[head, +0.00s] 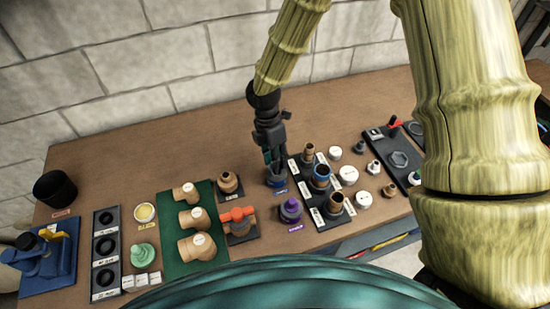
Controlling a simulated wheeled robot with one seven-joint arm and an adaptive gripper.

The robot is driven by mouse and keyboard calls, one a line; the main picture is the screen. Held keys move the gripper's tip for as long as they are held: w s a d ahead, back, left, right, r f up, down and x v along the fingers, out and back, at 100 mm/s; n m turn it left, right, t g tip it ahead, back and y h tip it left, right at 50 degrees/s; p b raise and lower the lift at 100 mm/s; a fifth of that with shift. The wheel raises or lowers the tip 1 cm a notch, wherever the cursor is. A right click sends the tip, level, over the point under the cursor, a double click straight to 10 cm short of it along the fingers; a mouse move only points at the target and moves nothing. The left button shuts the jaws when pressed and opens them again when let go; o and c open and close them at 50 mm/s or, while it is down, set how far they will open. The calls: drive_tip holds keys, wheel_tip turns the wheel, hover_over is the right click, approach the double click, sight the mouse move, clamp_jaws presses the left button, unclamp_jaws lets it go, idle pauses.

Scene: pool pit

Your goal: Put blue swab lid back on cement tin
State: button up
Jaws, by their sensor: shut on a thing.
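My gripper (270,158) points down at the middle of the table in the head view. It is shut on the blue swab lid, which is mostly hidden by the fingers. Directly below is a small, dark blue cement tin (277,182), with a blue label in front of it. The lid and the tin overlap in this view, so I cannot tell whether they touch or whether the lid is seated.
A purple-topped tin (290,209) stands close in front. A black rack (309,199) of fittings is close on the right. An orange-handled valve (238,219) and a green mat (179,263) with tan fittings lie left. Bare tabletop (215,140) lies behind.

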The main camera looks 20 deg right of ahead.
drive_tip(key=shift+f, duration=0.2)
drive_tip(key=shift+f, duration=0.1)
clamp_jaws()
drive_tip(key=shift+f, duration=0.2)
drive_tip(key=shift+f, duration=0.1)
idle(0.5)
drive_tip(key=o, duration=0.8)
unclamp_jaws()
drive_tip(key=shift+c, duration=0.2)
drive_tip(key=shift+o, duration=0.5)
